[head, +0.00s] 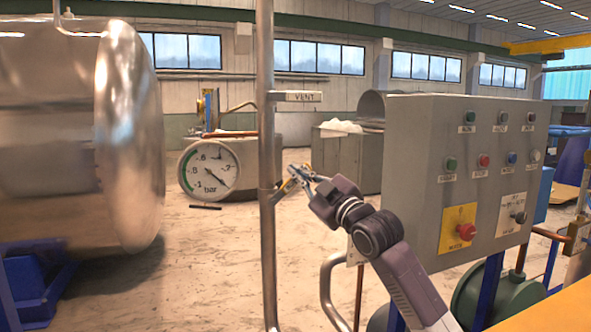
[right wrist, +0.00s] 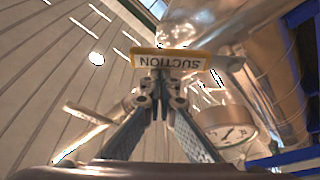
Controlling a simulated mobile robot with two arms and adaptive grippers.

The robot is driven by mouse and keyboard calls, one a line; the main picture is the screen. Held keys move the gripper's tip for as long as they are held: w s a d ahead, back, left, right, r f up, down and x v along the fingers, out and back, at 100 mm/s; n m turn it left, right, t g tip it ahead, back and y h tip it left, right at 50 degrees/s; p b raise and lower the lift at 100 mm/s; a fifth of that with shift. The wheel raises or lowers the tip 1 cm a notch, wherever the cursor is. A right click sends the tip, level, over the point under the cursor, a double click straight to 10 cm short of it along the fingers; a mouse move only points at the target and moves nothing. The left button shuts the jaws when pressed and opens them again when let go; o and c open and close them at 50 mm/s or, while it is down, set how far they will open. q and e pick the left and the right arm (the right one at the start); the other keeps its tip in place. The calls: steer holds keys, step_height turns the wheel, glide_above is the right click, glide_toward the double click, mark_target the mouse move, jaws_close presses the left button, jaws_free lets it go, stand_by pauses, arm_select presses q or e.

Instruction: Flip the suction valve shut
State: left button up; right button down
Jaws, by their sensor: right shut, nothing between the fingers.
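A plate lettered SUCTION (right wrist: 170,60), upside down with a yellow frame, lies just beyond my right fingertips in the right wrist view. In the head view my right gripper (head: 297,175) is at the upright metal pipe (head: 266,150), beside a small yellow part (head: 286,188). Its fingers are together in the right wrist view (right wrist: 161,100), with nothing between them. Whether they touch the plate or the valve, I cannot tell. The suction valve's lever is not clearly made out. My left gripper is not in view.
A bar gauge (head: 209,170) stands left of the pipe, and a large shiny metal vessel (head: 130,140) is further left. A grey control box (head: 470,180) with several buttons stands close on the right of my right arm.

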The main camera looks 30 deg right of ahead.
steer(key=shift+d, duration=0.1)
steer(key=d+f+m+h+b, duration=0.2)
steer(key=f+m+h, duration=0.3)
steer(key=m, duration=0.6)
steer(key=shift+s+d+f+m+b, duration=0.35)
steer(key=shift+s+d+m, duration=0.1)
steer(key=shift+d, duration=0.2)
stand_by(0.3)
